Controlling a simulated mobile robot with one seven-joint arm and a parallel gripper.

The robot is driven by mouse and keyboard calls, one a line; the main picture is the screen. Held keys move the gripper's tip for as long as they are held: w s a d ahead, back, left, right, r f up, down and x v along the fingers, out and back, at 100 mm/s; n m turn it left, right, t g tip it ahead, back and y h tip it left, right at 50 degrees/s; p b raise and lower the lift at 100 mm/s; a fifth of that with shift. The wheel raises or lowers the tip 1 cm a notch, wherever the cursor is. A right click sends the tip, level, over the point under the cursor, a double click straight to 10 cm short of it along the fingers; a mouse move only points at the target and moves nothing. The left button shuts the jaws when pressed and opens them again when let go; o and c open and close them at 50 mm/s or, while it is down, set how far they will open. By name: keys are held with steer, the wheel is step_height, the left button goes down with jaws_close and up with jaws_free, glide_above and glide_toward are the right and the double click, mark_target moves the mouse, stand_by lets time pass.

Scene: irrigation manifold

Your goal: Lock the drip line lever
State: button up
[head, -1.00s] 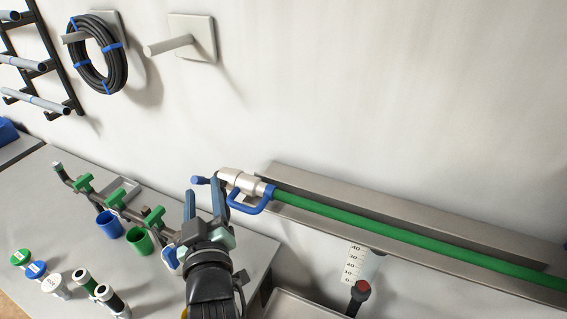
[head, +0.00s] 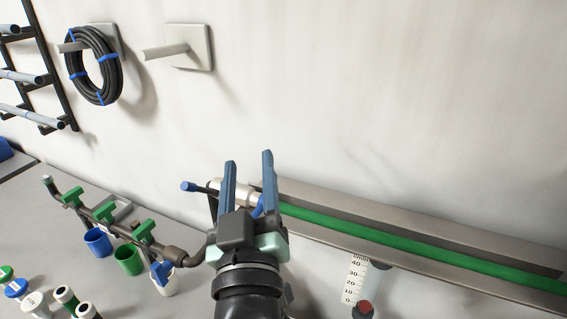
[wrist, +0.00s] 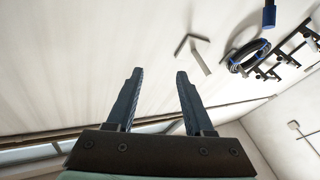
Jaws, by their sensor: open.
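The green drip line (head: 400,240) lies along a metal channel on the wall and ends at a silver coupling (head: 240,196) on its left. The blue lever (head: 257,208) on the coupling is mostly hidden behind my gripper; only a small blue piece shows, so its position cannot be told. My gripper (head: 249,158) is open, its two fingers pointing up in front of the coupling. In the wrist view its fingers (wrist: 159,72) are apart with only pale wall between them. A blue-tipped dark rod (head: 189,186) sticks out left of the coupling.
The brown manifold pipe (head: 176,254) with several green valve handles runs at the lower left. A blue cup (head: 98,241) and a green cup (head: 128,260) stand below it. A coiled black hose (head: 94,66) hangs on the wall. The wall above the channel is clear.

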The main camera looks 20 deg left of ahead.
steer(key=shift+m+t+h, duration=0.6)
steer(key=shift+t, duration=0.3)
steer(key=shift+w+d+r+b, duration=0.1)
steer(key=shift+d+r+b, duration=0.35)
steer(key=shift+d+r, duration=1.45)
